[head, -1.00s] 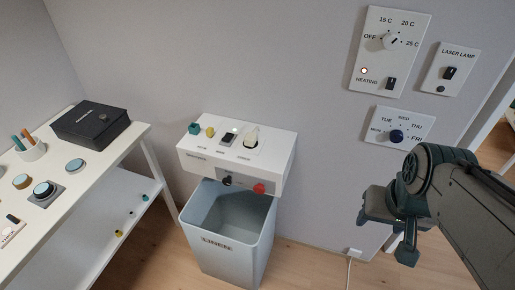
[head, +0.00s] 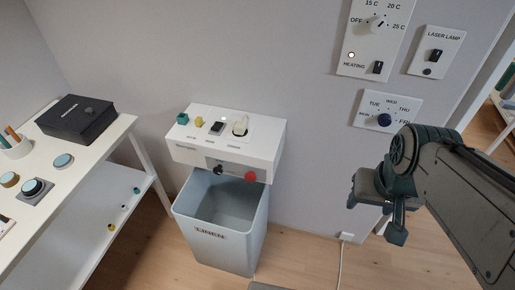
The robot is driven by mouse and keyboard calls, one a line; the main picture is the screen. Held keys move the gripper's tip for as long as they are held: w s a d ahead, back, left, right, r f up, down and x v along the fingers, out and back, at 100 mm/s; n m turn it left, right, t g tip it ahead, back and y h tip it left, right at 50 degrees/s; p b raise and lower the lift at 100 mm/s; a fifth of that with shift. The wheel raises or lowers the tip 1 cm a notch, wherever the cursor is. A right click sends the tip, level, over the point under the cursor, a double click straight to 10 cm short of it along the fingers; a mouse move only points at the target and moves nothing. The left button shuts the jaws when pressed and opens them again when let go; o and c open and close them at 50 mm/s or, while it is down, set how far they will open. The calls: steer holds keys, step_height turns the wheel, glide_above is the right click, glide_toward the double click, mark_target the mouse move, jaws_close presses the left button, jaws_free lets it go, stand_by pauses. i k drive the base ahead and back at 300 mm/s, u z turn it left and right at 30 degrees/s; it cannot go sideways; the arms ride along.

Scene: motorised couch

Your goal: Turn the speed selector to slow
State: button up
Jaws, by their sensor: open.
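I cannot pick out a control marked as a speed selector; the small labels are not readable. A white control box (head: 183,156) on the wall carries a cream knob (head: 240,126), a dark rocker switch (head: 216,128), a yellow knob (head: 199,121) and a teal block (head: 183,118) on top. Its front has a dark knob (head: 217,169) and a red button (head: 251,176). My gripper (head: 376,217) is open in the air at the right, apart from the box and the wall panels. Its fingers are seen partly, at an angle.
A grey linen bin (head: 212,252) stands under the box. A white table (head: 85,163) with a black box (head: 77,119) is at the left. The wall holds a heating panel (head: 361,45), a laser lamp panel (head: 417,62) and a weekday dial (head: 385,120). A cable runs down near the floor.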

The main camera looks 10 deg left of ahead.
mark_target(218, 170)
steer(key=u, duration=1.5)
steer(key=k, duration=0.55)
steer(key=u, duration=0.6)
steer(key=k, duration=0.7)
steer(key=z, duration=0.75)
steer(key=i, duration=1.7)
steer(key=u, duration=0.85)
